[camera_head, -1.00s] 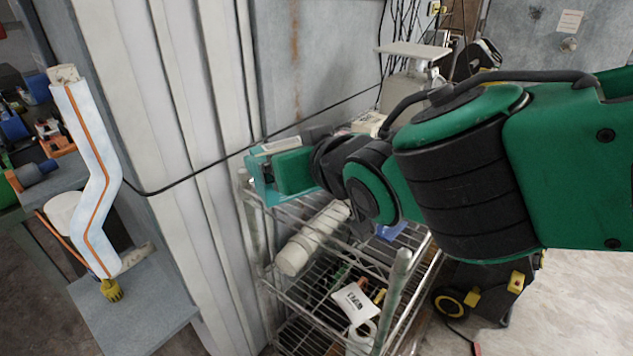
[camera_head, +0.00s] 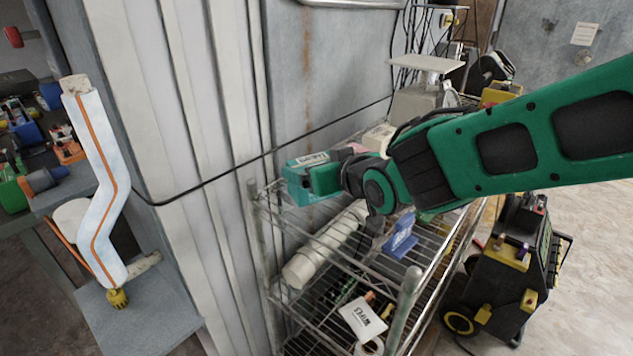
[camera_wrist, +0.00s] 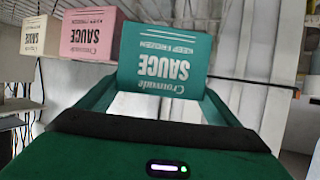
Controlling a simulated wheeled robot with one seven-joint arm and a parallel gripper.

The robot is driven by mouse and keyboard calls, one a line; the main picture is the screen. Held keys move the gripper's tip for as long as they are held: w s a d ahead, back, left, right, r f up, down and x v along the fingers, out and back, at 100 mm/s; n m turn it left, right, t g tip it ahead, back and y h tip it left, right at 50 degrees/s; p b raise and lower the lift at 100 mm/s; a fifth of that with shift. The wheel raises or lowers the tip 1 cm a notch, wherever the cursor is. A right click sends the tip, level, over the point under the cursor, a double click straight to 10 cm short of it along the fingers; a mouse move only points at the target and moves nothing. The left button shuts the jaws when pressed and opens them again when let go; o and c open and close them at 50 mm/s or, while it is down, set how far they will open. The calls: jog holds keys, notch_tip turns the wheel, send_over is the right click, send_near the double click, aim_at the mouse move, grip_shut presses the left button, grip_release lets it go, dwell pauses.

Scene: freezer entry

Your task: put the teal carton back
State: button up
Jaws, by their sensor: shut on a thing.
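The teal carton (camera_head: 297,187) is a small box at the left end of the wire rack's top shelf level. In the wrist view the carton (camera_wrist: 165,62) reads "Sauce" upside down and sits between my fingers. My gripper (camera_head: 312,182) is shut on it. Whether its base touches the shelf cannot be told. A pink carton (camera_wrist: 90,35) and a cream carton (camera_wrist: 40,36) of the same kind stand in a row to its left in the wrist view. The head view shows the cream carton (camera_head: 378,138) behind my wrist, on the top shelf.
The wire rack (camera_head: 408,285) holds a white cylinder (camera_head: 325,243), a blue item (camera_head: 400,238) and a white wipes pack (camera_head: 362,318). A scale (camera_head: 422,80) is at the back. A cable crosses the wall panels just behind the carton. A black and yellow machine (camera_head: 510,270) stands at right.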

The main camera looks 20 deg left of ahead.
jog(key=shift+f, duration=1.85)
jog(key=shift+f, duration=0.1)
jog(key=o, duration=1.2)
jog(key=shift+v, duration=6)
